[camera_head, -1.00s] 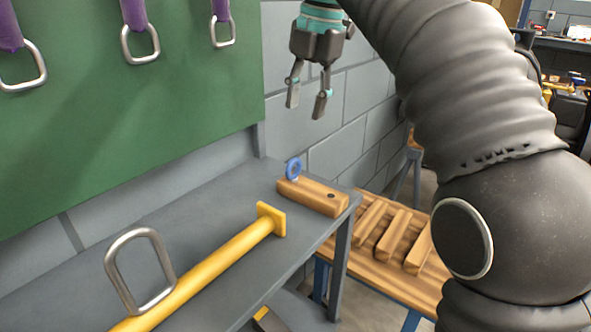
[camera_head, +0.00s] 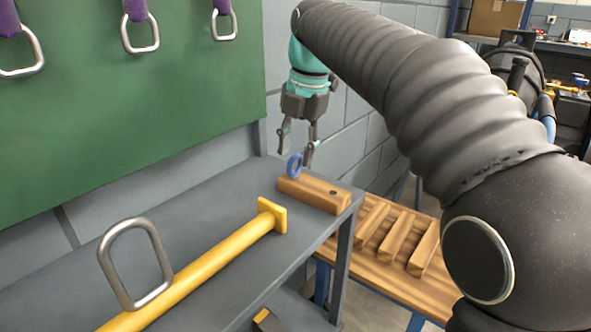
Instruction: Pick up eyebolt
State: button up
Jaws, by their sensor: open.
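The eyebolt (camera_head: 294,166) shows as a blue ring standing upright at the left end of a wooden block (camera_head: 316,193). The block lies on the grey bench near its far right corner. My gripper (camera_head: 297,152) points down, with its open fingers level with the ring's top. In this view one finger is left of the ring and the other overlaps its right edge. I cannot tell whether either finger touches it. Any shank of the eyebolt is hidden in the block.
A yellow bar (camera_head: 215,262) with a square end plate and a steel ring (camera_head: 135,262) are on the grey bench (camera_head: 190,225). A green panel (camera_head: 130,110) with purple straps and metal rings rises behind. A lower wooden table (camera_head: 380,270) holding wooden pieces stands at right.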

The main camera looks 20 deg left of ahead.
aim_at(294, 175)
jog(key=shift+w+a+f, duration=0.1)
jog(key=shift+a+f, duration=0.1)
jog(key=shift+f, duration=1.05)
grip_shut()
jog(key=shift+r, duration=0.2)
